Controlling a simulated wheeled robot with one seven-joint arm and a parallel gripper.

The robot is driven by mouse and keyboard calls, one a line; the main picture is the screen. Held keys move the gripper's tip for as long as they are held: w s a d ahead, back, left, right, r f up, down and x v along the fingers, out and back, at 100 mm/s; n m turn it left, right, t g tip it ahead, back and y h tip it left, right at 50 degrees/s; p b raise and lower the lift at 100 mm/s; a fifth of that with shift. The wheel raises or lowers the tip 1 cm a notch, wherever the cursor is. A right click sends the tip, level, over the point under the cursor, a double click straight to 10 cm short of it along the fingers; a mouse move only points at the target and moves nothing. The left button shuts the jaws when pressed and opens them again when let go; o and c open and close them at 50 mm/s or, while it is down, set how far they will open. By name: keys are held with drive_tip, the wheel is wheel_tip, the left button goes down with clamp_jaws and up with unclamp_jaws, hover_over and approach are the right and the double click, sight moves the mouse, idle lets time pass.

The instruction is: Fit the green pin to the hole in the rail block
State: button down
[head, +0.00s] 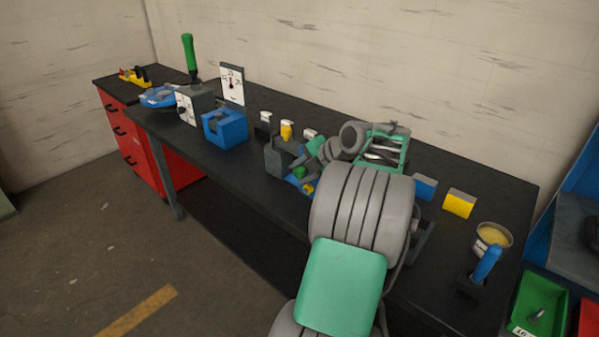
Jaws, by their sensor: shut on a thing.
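My gripper (306,168) is over the middle of the bench, small in view and partly hidden by my own wrist. It is shut on a small green piece, which looks like the green pin (298,172). A dark grey block (279,157), which may be the rail block, stands just left of the gripper. A blue part with a yellow piece (308,188) lies under the gripper. I cannot make out the hole, or whether the pin touches anything.
The black bench (262,187) carries a blue vise-like block (225,128), a grey box with a tall green handle (188,55), and yellow (459,203) and blue (424,187) blocks. A round tub (494,237) stands at the right. My arm hides the bench's middle front.

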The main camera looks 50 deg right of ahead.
drive_tip(key=shift+d, duration=0.25)
drive_tip(key=c, duration=0.9)
unclamp_jaws()
drive_tip(key=shift+s, duration=0.1)
drive_tip(key=v, duration=0.7)
drive_tip(key=shift+s+r, duration=0.25)
drive_tip(key=shift+r, duration=0.1)
